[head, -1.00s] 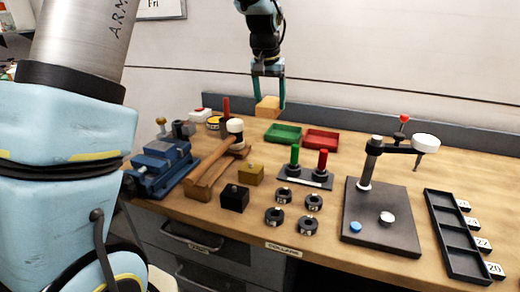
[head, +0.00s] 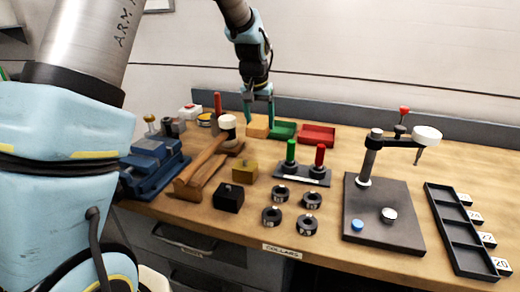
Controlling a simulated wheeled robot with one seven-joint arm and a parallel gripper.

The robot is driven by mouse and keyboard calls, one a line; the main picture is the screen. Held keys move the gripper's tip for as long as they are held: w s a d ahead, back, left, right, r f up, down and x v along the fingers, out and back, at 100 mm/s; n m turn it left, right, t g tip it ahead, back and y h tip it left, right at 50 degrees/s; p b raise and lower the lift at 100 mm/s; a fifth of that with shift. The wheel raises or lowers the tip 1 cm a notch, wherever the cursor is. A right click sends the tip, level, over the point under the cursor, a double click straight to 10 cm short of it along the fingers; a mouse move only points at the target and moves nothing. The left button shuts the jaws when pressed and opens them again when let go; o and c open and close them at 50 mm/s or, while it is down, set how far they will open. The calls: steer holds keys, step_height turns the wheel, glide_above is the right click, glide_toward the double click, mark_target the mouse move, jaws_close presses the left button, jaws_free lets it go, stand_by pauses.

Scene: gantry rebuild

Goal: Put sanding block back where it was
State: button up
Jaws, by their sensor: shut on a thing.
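The sanding block (head: 257,128) is a tan block at the back of the bench, just left of the green tray (head: 284,131). My gripper (head: 259,116) points down from above and is shut on the block, with a teal finger at each side. The block is at or just above the bench top; I cannot tell whether it touches. Its underside is hidden.
A red tray (head: 318,136) is right of the green one. Green and red pegs, several black collars (head: 279,193), a dark stand (head: 382,215) and a black compartment tray (head: 455,240) fill the front and right.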

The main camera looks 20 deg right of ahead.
mark_target(258, 125)
steer(key=shift+f+p, duration=1.05)
steer(key=shift+f, duration=2.9)
steer(key=shift+f, duration=0.1)
steer(key=o, duration=1.4)
steer(key=b+v, duration=0.3)
steer(key=v, duration=0.9)
steer(key=shift+s, duration=0.15)
